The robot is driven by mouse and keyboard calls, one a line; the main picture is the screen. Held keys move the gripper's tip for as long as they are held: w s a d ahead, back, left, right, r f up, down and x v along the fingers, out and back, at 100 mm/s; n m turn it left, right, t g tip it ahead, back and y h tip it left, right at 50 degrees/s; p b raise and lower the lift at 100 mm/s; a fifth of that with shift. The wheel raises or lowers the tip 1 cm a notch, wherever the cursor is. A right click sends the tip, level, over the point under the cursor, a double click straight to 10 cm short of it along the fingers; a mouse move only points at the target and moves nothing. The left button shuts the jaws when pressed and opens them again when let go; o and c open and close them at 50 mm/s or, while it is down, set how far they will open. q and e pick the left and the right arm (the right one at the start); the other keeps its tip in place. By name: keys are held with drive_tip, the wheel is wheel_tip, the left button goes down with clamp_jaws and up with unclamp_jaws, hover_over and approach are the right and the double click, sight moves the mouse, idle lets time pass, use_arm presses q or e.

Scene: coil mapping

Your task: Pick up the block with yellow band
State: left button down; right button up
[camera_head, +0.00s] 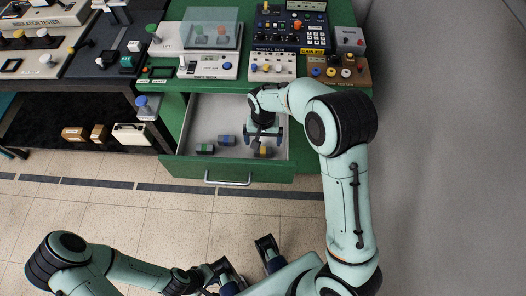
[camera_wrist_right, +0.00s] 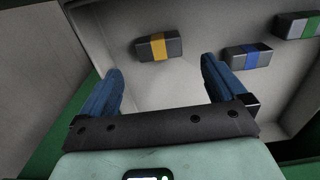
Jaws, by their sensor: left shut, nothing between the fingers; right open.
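The block with yellow band (camera_wrist_right: 158,47) is dark grey and lies in the open drawer. In the head view it (camera_head: 263,152) shows at the drawer's right, partly hidden by my right gripper (camera_head: 263,132). My right gripper is open above the block. My left gripper (camera_head: 226,272) is shut and empty, low in the head view, away from the drawer.
A block with a blue band (camera_wrist_right: 248,57) and one with a green band (camera_wrist_right: 298,26) lie in the same drawer (camera_head: 205,107). Drawer walls surround the blocks. Instruments such as a decade box (camera_head: 290,28) crowd the green bench top above.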

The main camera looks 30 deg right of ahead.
sight(263, 150)
drive_tip(key=f, duration=0.5)
drive_tip(key=shift+s+a+f+b, duration=0.1)
drive_tip(key=shift+s+f+b, duration=0.1)
drive_tip(key=shift+f+b, duration=0.1)
drive_tip(key=shift+r, duration=0.1)
drive_tip(key=c, duration=1.2)
